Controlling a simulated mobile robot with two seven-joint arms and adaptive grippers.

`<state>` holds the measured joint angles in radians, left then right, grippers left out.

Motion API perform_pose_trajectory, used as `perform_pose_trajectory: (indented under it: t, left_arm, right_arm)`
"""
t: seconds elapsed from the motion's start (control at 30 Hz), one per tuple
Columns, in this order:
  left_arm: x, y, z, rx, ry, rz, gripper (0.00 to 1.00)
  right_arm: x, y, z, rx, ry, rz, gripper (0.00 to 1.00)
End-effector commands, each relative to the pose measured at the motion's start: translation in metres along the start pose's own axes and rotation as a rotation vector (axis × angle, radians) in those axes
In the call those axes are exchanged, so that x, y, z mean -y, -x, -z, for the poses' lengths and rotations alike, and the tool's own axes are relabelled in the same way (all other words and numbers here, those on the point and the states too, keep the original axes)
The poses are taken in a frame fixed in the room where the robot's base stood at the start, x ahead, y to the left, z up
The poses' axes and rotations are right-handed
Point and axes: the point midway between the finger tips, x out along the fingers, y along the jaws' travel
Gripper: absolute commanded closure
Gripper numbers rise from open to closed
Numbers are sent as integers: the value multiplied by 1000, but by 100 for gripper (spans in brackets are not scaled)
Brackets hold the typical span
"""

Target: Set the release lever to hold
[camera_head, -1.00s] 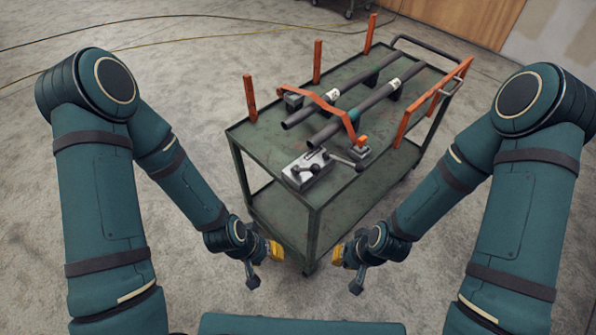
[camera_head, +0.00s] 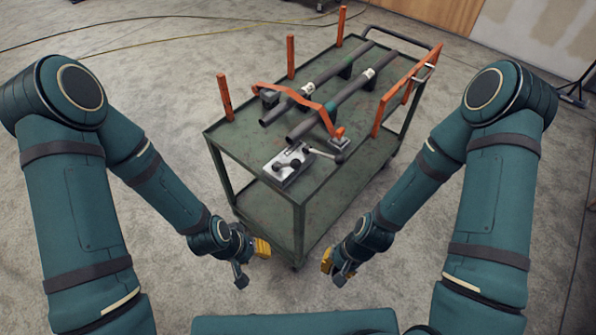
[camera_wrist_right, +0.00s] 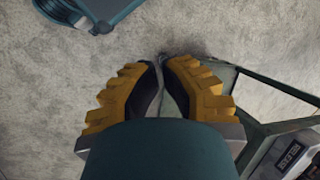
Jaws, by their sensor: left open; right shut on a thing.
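A grey metal block (camera_head: 277,174) sits on the near corner of the cart top. In the right wrist view the block (camera_wrist_right: 283,158) shows at lower right with a RELEASE label; the lever's setting cannot be read. My left gripper (camera_head: 262,248) is open, low beside the cart's near leg. My right gripper (camera_head: 327,261) is low, right of that leg and away from the block. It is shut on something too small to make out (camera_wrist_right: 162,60).
The green cart (camera_head: 222,137) carries two dark pipes (camera_head: 330,110), an orange bent bar (camera_head: 295,97) across them, and orange uprights (camera_head: 291,57). An orange rail (camera_head: 392,105) runs along its right side.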

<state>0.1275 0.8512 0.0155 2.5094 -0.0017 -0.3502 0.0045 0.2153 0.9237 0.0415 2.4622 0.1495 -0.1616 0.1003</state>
Motion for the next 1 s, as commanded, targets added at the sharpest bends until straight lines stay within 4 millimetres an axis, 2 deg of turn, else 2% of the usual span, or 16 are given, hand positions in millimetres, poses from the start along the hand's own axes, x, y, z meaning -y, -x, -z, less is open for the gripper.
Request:
perform_pose_trajectory:
  t: [0.07,0.17,0.3,0.47,0.57,0.67,0.73,0.87,1.0]
  left_arm:
    - [-1,2,0,0,0,0,60]
    - [-2,5,1,-1,1,0,60]
    - [-3,8,1,-1,1,0,60]
    - [-4,11,2,-2,2,0,60]
    - [-5,13,2,-2,2,0,60]
    - [-6,15,2,-3,3,0,60]
    - [-6,16,2,-3,3,1,60]
    - [-7,18,3,-3,3,1,60]
    - [-8,20,3,-4,4,1,60]
  right_arm:
    - [-9,-10,-20,137,-199,-7,100]
    - [-9,-19,-47,329,-474,-7,100]
    - [9,-20,-76,613,-846,21,100]
    - [46,-7,-85,964,-1241,93,100]
    - [69,6,-74,1201,-1461,165,100]
    - [88,22,-51,1455,-1652,261,100]
    - [95,33,-29,1638,-1764,342,100]
    - [94,52,16,1960,-1898,515,100]
    - [80,65,55,2224,-1945,687,100]
